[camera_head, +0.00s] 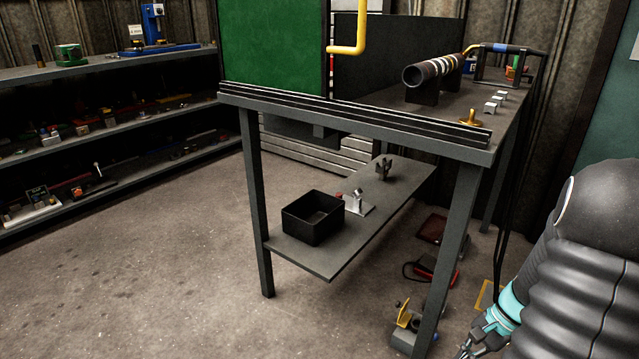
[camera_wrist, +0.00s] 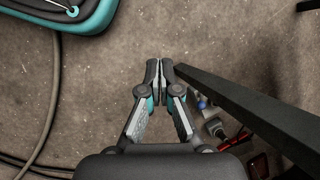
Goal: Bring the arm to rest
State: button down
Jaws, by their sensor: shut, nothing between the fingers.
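My gripper (camera_wrist: 159,66) is shut and empty in the wrist view, its two fingertips together, pointing down over bare concrete floor. In the head view my arm hangs at the right edge, and part of my gripper shows low at the bottom right, its tips cut off by the frame. In the wrist view a dark table leg (camera_wrist: 225,100) runs diagonally just right of the fingers. The gap between it and the fingers is small; I cannot tell its depth.
A metal workbench (camera_head: 360,122) with a green panel (camera_head: 272,45) stands ahead, a black bin (camera_head: 313,217) on its lower shelf. Loose items, including a red-and-black tool (camera_head: 418,272), lie beneath. Shelving (camera_head: 110,135) lines the left. A cable (camera_wrist: 48,110) lies on the floor. Floor at left is clear.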

jog(key=s+a+r+n+t+h+p, duration=0.1)
jog(key=s+a+r+n+t, duration=0.1)
jog(key=a+r, duration=0.4)
jog(key=s+a+r+n+t+h+p, duration=0.1)
jog(key=a+r+n, duration=0.5)
jog(key=r, duration=0.6)
jog(key=s+a+r+n+t+h+p, duration=0.2)
jog(key=s+a+r+n+h, duration=0.1)
jog(key=a+r, duration=0.5)
notch_tip(320, 180, up, 2)
jog(key=s+n, duration=0.1)
jog(key=s, duration=0.1)
jog(key=shift+s+n+t, duration=0.3)
jog(key=shift+n, duration=0.1)
